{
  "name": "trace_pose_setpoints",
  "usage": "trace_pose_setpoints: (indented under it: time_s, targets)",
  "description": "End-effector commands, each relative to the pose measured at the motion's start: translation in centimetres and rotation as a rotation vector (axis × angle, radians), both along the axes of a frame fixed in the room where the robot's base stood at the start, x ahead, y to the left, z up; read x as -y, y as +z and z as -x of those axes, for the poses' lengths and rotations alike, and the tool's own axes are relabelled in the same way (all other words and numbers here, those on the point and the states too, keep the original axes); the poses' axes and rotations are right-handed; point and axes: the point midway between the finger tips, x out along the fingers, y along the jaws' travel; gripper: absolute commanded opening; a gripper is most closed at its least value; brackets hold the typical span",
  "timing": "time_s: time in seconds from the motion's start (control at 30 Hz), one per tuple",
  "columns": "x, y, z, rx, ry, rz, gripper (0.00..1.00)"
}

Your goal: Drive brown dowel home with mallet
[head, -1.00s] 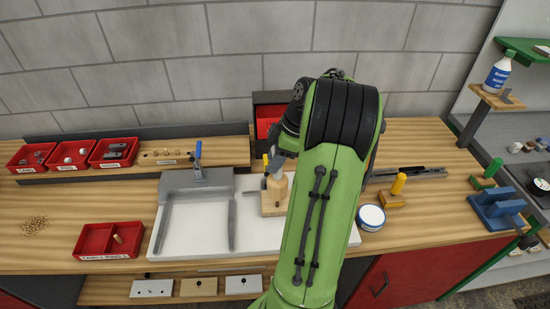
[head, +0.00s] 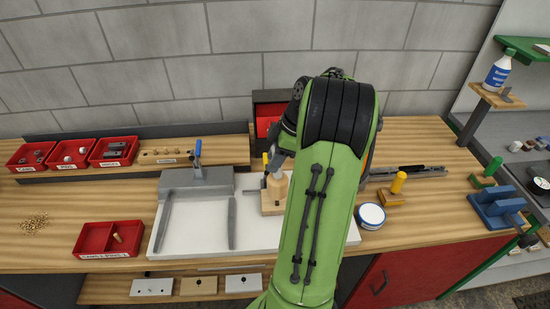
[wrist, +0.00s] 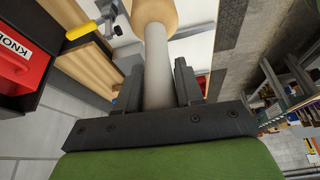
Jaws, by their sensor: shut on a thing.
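My gripper (wrist: 160,88) is shut on the grey handle (wrist: 158,62) of the mallet, whose pale wooden head (wrist: 154,12) is cut off by the top of the wrist view. In the head view the mallet's head (head: 277,187) is over a light wooden block (head: 270,208) on the white board (head: 190,235). I cannot tell whether it touches the block or something in it. My arm covers the gripper and part of the block there. No dowel shows at the block. A small tan-brown peg (head: 117,238) lies in the front red tray (head: 92,240).
A toggle clamp with a yellow grip (wrist: 82,30) stands close to the mallet. A blue-handled clamp (head: 198,155) is at the board's back edge. Red bins (head: 70,155) line the back left.

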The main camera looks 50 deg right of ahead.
Motion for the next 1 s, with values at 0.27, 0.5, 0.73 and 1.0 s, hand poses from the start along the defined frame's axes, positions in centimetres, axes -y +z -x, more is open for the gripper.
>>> trace_pose_setpoints:
  time_s: [0.27, 0.5, 0.73, 1.0]
  targets:
    - [0.0, -2.1, 0.0, 0.0, 0.001, -0.001, 0.0]
    - [0.0, -3.0, 0.0, 0.0, 0.0, -0.001, 0.0]
    - [0.0, -0.9, 0.0, 0.001, 0.0, -0.001, 0.0]
    - [0.0, -0.6, 0.0, 0.0, 0.0, 0.0, 0.0]
